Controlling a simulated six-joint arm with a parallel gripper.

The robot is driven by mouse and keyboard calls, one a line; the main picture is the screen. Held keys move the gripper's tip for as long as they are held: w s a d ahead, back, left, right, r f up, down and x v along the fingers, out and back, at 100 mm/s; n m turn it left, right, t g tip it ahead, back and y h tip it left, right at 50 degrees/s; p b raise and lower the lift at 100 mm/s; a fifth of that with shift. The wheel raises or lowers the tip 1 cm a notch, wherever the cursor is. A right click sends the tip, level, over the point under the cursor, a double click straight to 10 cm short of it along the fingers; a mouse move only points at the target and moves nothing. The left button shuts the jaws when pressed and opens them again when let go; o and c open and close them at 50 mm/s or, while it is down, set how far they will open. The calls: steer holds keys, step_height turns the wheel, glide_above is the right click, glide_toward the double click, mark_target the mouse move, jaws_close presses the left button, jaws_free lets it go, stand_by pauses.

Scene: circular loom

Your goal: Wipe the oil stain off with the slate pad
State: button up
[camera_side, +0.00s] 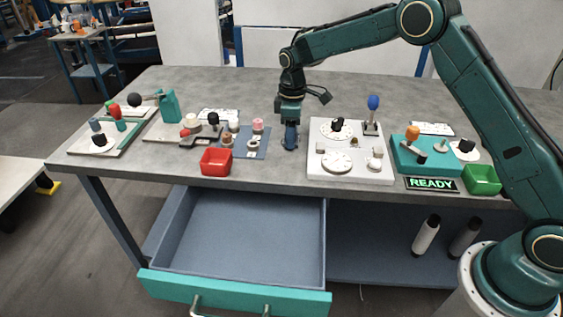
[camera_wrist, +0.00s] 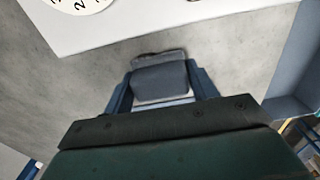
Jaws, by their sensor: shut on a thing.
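My gripper (camera_side: 291,138) reaches down to the grey table top, between the blue-grey mat and the white dial panel. It also shows in the wrist view (camera_wrist: 161,88), its two blue fingers shut on the slate pad (camera_wrist: 160,80). The pad is a dark grey-blue block. In the side view it is hard to tell apart from the fingers, low at the table surface. A thin dark, brownish patch (camera_wrist: 150,55) shows along the pad's far edge in the wrist view. It may be part of the oil stain; the pad hides whatever lies beneath it.
The white dial panel (camera_side: 350,174) stands close right of my gripper. The blue-grey mat (camera_side: 259,149) with small parts and a red bin (camera_side: 216,162) are to the left. An open drawer (camera_side: 235,284) juts out below the front edge. Table behind my gripper is clear.

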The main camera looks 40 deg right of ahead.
mark_target(275, 141)
steer(key=shift+s+d+f, duration=0.2)
steer(key=shift+s+d, duration=0.9)
steer(key=shift+s, duration=0.05)
steer(key=shift+w+a+f, duration=0.1)
steer(key=shift+w+a, duration=1.25)
steer(key=shift+w, duration=0.05)
steer(key=shift+w+a, duration=0.1)
steer(key=shift+a, duration=0.05)
steer(key=shift+w+a+f, duration=0.1)
steer(key=shift+w+a, duration=1.15)
steer(key=shift+a, duration=0.05)
steer(key=shift+c, duration=1.1)
steer(key=shift+w+d+r, duration=0.15)
steer(key=shift+r, duration=0.1)
